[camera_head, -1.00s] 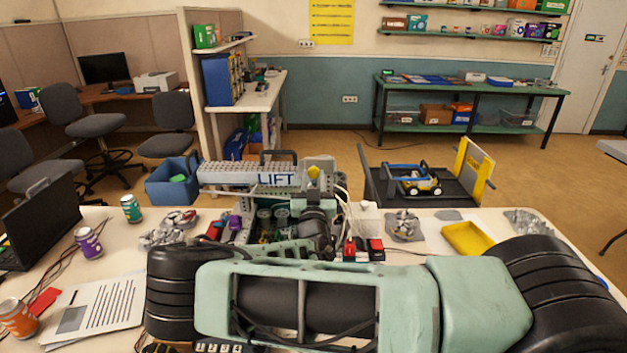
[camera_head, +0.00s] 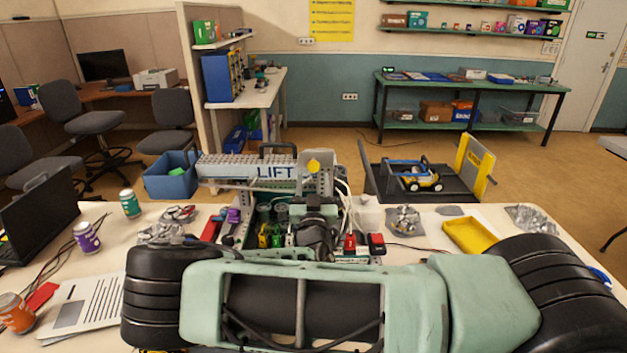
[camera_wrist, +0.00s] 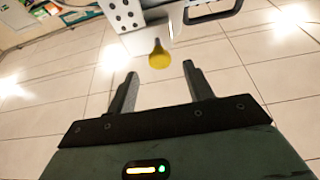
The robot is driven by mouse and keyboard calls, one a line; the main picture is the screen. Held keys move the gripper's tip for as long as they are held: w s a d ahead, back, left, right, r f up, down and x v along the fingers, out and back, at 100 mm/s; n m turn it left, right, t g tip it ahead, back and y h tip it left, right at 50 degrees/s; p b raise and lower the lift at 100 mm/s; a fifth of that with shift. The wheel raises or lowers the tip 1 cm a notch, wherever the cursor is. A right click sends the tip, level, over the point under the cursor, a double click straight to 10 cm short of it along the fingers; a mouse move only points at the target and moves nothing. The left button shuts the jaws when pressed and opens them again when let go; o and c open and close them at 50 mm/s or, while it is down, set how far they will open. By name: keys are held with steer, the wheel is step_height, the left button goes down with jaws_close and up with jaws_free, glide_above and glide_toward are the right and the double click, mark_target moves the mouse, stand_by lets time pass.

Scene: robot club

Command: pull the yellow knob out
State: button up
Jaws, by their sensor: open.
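The yellow knob (camera_head: 314,166) sits on the grey end part of the machine marked LIFT (camera_head: 277,172), at the middle of the head view. In the wrist view the yellow knob (camera_wrist: 159,56) is a rounded, tapered piece standing out from a pale block. My gripper (camera_wrist: 157,80) is open and empty. Its two dark fingers point toward the knob, which shows between and just beyond the fingertips. The fingers do not appear to touch it. In the head view my arm hides the lower middle, and my gripper's fingers cannot be made out there.
A black handle (camera_wrist: 213,12) stands near the knob. Cans, a laptop (camera_head: 38,222) and papers lie on the left of the table. A yellow tray (camera_head: 468,235) and foil-like lumps lie on the right. A dark platform with a toy car (camera_head: 424,182) stands behind.

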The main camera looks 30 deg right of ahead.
steer(key=b+v, duration=0.5)
steer(key=v, duration=0.9)
steer(key=shift+s, duration=0.2)
steer(key=shift+a+f, duration=0.1)
